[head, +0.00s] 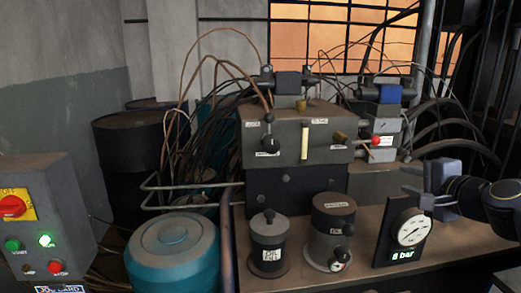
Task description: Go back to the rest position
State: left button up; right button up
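My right gripper (407,179) comes in from the right edge, just above and behind the gauge with the "0 bar" display. Its two dark fingers point left and stand apart, with nothing visible between them. It is a little right of the grey hydraulic block (359,185). Whether it touches the gauge (409,228) cannot be told. My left gripper does not show.
A bench holds a hydraulic unit (298,140) with levers and hoses, and two dark cylinders (267,245) (331,228). A bent metal rail (185,187) juts left. A blue drum (172,255) and a control box (45,215) stand at left. Cables crowd the back.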

jog(key=s+a+f+n+g, duration=0.3)
jog(key=s+a+f+n, duration=0.1)
jog(key=s+f, duration=0.5)
jog(key=s+a+f+n+g+y, duration=0.1)
jog(key=s+a+f+n+g, duration=0.3)
jog(key=s+f, duration=0.5)
jog(key=s+a+f+n+g, duration=0.2)
jog(key=s+a+f+n, duration=0.3)
jog(key=s, duration=0.8)
notch_tip(320, 180, up, 18)
jog(key=d+p, duration=0.1)
jog(key=p, duration=1.8)
jog(key=shift+w, duration=0.45)
